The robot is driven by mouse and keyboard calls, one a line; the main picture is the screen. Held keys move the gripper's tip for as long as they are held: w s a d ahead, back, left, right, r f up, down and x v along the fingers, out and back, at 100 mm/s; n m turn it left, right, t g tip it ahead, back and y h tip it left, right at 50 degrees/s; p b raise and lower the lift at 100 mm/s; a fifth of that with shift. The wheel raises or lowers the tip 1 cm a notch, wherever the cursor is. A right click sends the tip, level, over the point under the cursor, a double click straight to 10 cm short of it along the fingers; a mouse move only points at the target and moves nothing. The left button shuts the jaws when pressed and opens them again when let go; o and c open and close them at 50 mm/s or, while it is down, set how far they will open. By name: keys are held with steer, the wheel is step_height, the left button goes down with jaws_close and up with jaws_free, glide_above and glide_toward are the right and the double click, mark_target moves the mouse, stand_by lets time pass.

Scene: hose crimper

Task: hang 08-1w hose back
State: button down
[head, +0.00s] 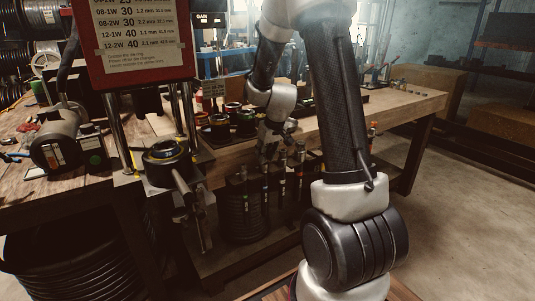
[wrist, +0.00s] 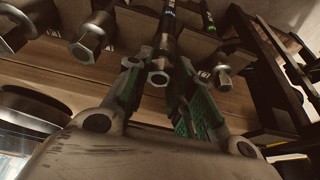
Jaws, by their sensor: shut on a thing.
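My gripper (wrist: 160,75) is shut on a dark hose (wrist: 167,38) with a metal hex end fitting. The hose lies between the green-padded fingers, its fitting toward the wrist camera; a pale blue mark shows farther along it. Its size label is too small to read. In the head view my gripper (head: 273,133) is low at the front edge of the workbench, beside a row of hanging hoses (head: 282,178). The held hose is hard to tell from its neighbours there. I cannot tell whether it touches the rack.
In the wrist view, neighbouring hose fittings are close on the left (wrist: 88,42) and right (wrist: 222,70). The crimper (head: 167,160) with its red sign (head: 135,40) stands left of my arm. Black dies (head: 220,127) sit on the workbench (head: 395,103). Open floor lies to the right.

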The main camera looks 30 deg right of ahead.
steer(key=shift+f, duration=0.1)
steer(key=c, duration=1.1)
jaws_free()
steer(key=shift+c, duration=0.2)
steer(key=v, duration=1.2)
